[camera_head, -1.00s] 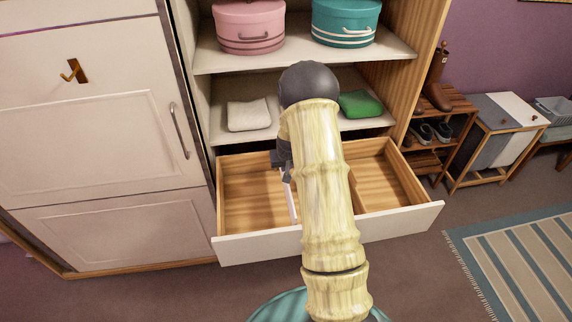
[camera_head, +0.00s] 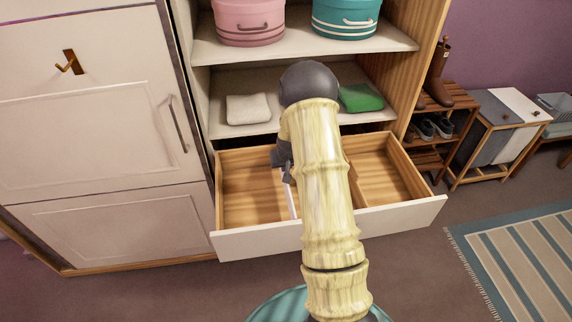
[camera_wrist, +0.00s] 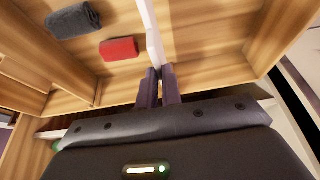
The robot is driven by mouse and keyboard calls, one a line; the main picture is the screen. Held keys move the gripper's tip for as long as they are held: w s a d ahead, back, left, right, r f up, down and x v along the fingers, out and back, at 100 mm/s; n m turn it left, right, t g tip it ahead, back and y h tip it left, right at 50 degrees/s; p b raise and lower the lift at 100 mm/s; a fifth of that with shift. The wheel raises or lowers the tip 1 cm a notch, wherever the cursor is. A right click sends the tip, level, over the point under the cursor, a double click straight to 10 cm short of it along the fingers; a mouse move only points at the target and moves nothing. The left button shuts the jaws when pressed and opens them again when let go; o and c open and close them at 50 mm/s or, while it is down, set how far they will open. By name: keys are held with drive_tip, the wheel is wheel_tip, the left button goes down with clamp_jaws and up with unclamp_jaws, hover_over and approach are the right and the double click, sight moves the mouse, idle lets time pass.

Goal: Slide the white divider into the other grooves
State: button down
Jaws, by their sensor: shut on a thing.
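The white divider (camera_head: 291,196) is a thin upright panel in the open drawer (camera_head: 250,240). It also shows in the wrist view (camera_wrist: 152,35), running up from my fingertips. My gripper (camera_wrist: 158,73) is shut on the divider's near end, one dark finger on each side. In the head view my gripper (camera_head: 285,168) is over the drawer's left part, and my arm hides much of the middle. I cannot make out the grooves, nor whether the divider's lower edge sits in any.
A red folded cloth (camera_wrist: 119,49) and a dark grey rolled cloth (camera_wrist: 74,20) lie in the drawer, left of the divider in the wrist view. A wooden partition (camera_head: 353,190) stands right of my arm. The shelf (camera_head: 225,128) above holds folded cloths.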

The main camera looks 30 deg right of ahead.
drive_tip(key=shift+f+b, duration=1.15)
drive_tip(key=shift+f, duration=0.5)
drive_tip(key=shift+f+b, duration=0.35)
drive_tip(key=shift+f, duration=0.05)
drive_tip(key=c, duration=1.5)
unclamp_jaws()
drive_tip(key=shift+r, duration=0.1)
drive_tip(key=b+v, duration=0.1)
drive_tip(key=v, duration=1.6)
drive_tip(key=shift+s+r+b, duration=0.15)
drive_tip(key=shift+b, duration=0.15)
drive_tip(key=shift+a, duration=0.1)
